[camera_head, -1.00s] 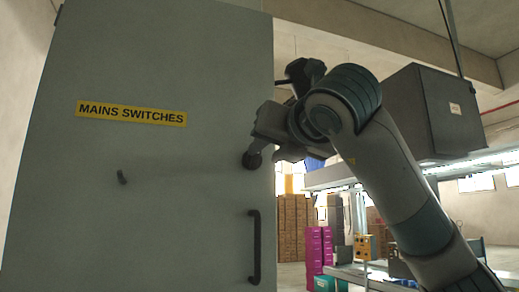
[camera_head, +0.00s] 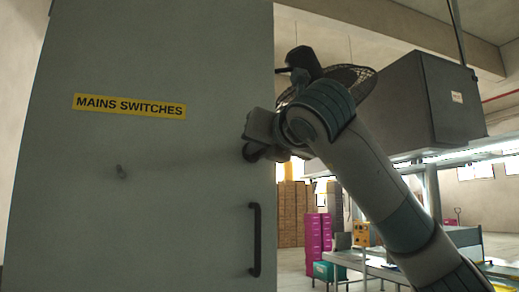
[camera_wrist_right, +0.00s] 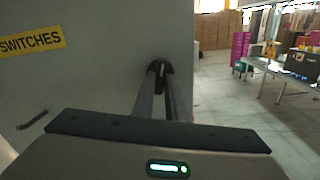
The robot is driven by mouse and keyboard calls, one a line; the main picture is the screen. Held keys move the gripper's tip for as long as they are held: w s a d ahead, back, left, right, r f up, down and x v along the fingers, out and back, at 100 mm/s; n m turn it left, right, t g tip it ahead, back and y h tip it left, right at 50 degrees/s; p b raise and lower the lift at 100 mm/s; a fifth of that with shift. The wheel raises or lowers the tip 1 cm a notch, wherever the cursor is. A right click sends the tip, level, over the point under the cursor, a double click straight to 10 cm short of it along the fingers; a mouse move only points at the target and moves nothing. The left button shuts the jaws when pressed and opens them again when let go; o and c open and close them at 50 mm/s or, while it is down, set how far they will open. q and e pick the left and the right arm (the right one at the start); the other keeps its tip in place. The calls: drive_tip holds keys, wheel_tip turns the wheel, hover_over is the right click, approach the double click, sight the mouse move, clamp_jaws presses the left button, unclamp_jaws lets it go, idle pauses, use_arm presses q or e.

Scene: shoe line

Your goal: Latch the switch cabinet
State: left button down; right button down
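The grey switch cabinet (camera_head: 180,210) fills the left of the head view, its front flat and bearing a yellow MAINS SWITCHES label (camera_head: 129,106). A round black knob (camera_head: 251,153) sits near its right edge, above a vertical black bar handle (camera_head: 255,240). My left gripper is not in view.
A dark box (camera_head: 410,105) and a shelf stand right of my right arm. A fan (camera_head: 350,80) shows behind the arm. Magenta crates (camera_head: 318,232) and work tables (camera_wrist_right: 285,72) are farther back. The floor (camera_wrist_right: 230,105) right of the cabinet is clear.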

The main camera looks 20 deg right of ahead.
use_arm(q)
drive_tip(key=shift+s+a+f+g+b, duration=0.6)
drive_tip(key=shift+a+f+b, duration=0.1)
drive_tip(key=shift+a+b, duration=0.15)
use_arm(e)
drive_tip(key=shift+n, duration=1.5)
drive_tip(key=c, duration=1.8)
unclamp_jaws()
drive_tip(key=shift+o, duration=0.2)
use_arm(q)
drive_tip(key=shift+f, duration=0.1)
use_arm(e)
drive_tip(key=shift+s, duration=0.1)
